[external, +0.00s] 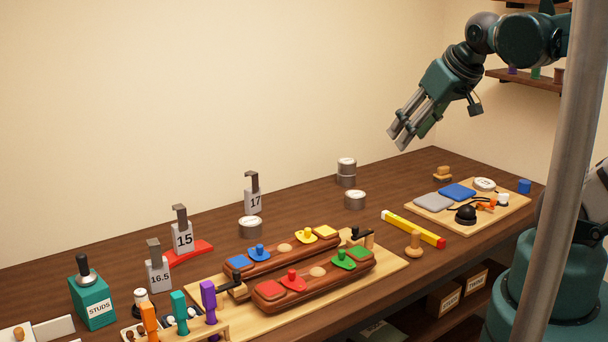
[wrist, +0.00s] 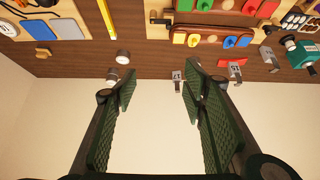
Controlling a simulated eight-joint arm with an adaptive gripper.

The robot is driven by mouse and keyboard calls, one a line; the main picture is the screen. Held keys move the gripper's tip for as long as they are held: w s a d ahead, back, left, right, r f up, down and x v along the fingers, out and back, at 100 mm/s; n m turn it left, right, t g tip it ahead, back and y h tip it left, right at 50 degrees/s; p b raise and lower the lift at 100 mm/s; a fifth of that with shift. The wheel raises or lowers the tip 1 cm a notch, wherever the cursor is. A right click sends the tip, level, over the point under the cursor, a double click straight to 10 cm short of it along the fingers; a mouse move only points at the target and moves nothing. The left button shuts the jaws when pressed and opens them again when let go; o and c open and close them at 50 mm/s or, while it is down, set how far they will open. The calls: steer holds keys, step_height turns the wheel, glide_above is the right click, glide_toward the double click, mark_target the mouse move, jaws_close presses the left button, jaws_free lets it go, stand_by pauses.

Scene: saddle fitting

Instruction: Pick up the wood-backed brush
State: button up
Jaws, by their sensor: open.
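A small tan wooden block with a darker layer, which looks like the wood-backed brush (external: 442,174), lies on the back right of the table, just behind the tray. In the wrist view what seems to be the same brush (wrist: 43,53) is at the upper left, near the table edge. My gripper (external: 397,139) is open and empty, high above the back of the table, to the left of the brush and well apart from it. Its two green-padded fingers (wrist: 158,85) stand apart in the wrist view, with nothing between them.
A tray (external: 505,221) with pads and a black knob is in front of the brush. Grey tins (external: 346,168) stand to its left. A yellow level (external: 411,228), a wooden knobbed tool (external: 414,243) and a board (external: 393,267) with saddle blocks lie nearer. Table around the brush is clear.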

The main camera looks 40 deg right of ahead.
steer(key=shift+o, duration=0.2)
steer(key=w+d+f+m+g+h+b, duration=0.25)
steer(key=w+d+m+h+b, duration=0.2)
steer(key=w+d, duration=1)
steer(key=m+g+h+b, duration=0.4)
steer(key=m+h+b, duration=0.2)
steer(key=m+b, duration=0.35)
glide_above(438, 169)
steer(key=s+a, duration=0.2)
steer(key=a, duration=1.5)
step_height(438, 169, down, 17)
steer(key=w+d+f+m+g+b, duration=0.1)
steer(key=d+f+m, duration=0.1)
steer(key=d+f, duration=0.2)
steer(key=d+f+m+h+b, duration=0.1)
steer(key=d+f, duration=0.2)
steer(key=f, duration=0.1)
steer(key=w+d+f+m+g+h+b, duration=0.1)
steer(key=d+f+m, duration=0.1)
steer(key=d+f, duration=0.2)
steer(key=shift+w+d+m+g+h, duration=0.25)
steer(key=shift+w+d+m+g, duration=0.05)
steer(key=shift+d+g, duration=0.05)
steer(key=shift+d+f, duration=0.4)
steer(key=shift+f, duration=0.05)
steer(key=shift+b+x, duration=0.45)
steer(key=shift+x, duration=0.8)
